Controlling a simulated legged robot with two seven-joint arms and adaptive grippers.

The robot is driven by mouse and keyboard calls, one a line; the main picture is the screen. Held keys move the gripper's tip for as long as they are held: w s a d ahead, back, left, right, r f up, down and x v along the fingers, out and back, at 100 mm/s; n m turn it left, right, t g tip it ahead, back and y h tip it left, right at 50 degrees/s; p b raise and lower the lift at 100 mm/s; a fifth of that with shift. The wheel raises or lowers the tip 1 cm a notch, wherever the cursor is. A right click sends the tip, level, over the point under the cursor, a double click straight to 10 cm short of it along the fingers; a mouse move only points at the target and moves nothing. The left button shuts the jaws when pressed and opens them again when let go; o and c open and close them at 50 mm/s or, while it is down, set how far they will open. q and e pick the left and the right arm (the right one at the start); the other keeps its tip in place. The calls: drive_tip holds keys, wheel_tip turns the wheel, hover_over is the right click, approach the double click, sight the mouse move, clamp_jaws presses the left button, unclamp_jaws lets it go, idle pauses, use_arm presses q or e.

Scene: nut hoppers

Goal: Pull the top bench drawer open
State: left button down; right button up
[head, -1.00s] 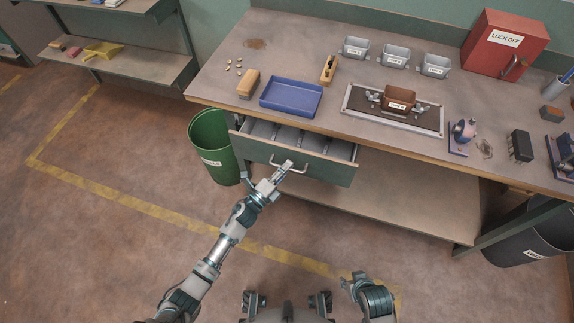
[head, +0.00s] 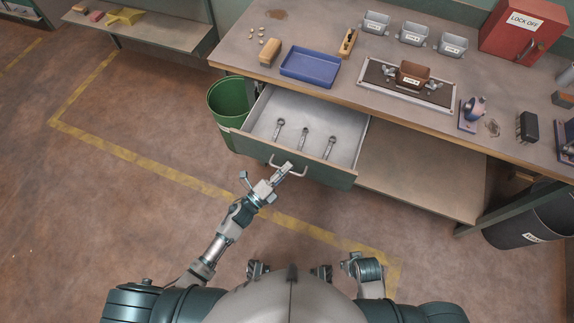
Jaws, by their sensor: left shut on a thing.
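The top bench drawer (head: 320,169) is a green-fronted drawer under the left part of the workbench. It stands well out from the bench, and its pale inside (head: 330,115) shows several spanners or similar tools lying apart, including one at the left (head: 279,129). A metal bar handle (head: 302,174) is on its front. My left gripper (head: 285,170) is at the left part of this handle and is shut on it. My right arm is folded low at the right of the view, and its fingertips cannot be made out.
A green bin (head: 229,98) stands close to the drawer's left side. On the bench (head: 235,50) are a blue tray (head: 310,66), grey hoppers (head: 414,34), a framed board with a brown hopper (head: 413,75) and a red lock-off box (head: 518,32). The floor before the drawer is open.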

use_arm(q)
drive_tip(key=shift+f, duration=0.3)
drive_tip(key=c, duration=1.3)
unclamp_jaws()
drive_tip(key=shift+o, duration=0.4)
drive_tip(key=shift+w, duration=0.1)
drive_tip(key=shift+r, duration=0.1)
drive_tip(key=v, duration=1.2)
